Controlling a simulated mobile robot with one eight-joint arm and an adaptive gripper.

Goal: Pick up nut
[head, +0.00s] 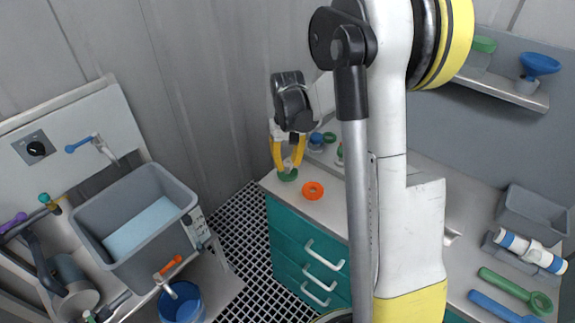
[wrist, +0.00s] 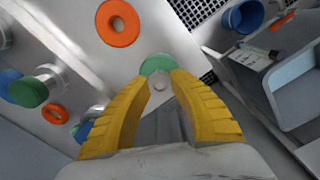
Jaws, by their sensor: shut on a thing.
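A green round nut (head: 288,176) is at the tips of my gripper (head: 287,165), near the left front corner of the counter. In the wrist view the green nut (wrist: 155,64) shows just past the yellow fingertips (wrist: 159,76), which close in on it and partly hide it. My gripper is shut on it, pointing down. I cannot tell whether the nut touches the counter or hangs just above it. An orange ring-shaped nut (head: 313,190) lies flat on the counter to the right, apart from the fingers; it also shows in the wrist view (wrist: 118,23).
The counter (head: 335,215) has teal drawers below. Blue and green round pieces (head: 317,138) stand behind my gripper. A grey sink (head: 125,205) is at left, a blue bucket (head: 182,302) below it. Green and blue wrenches (head: 510,288) and a grey bin (head: 530,215) are at right.

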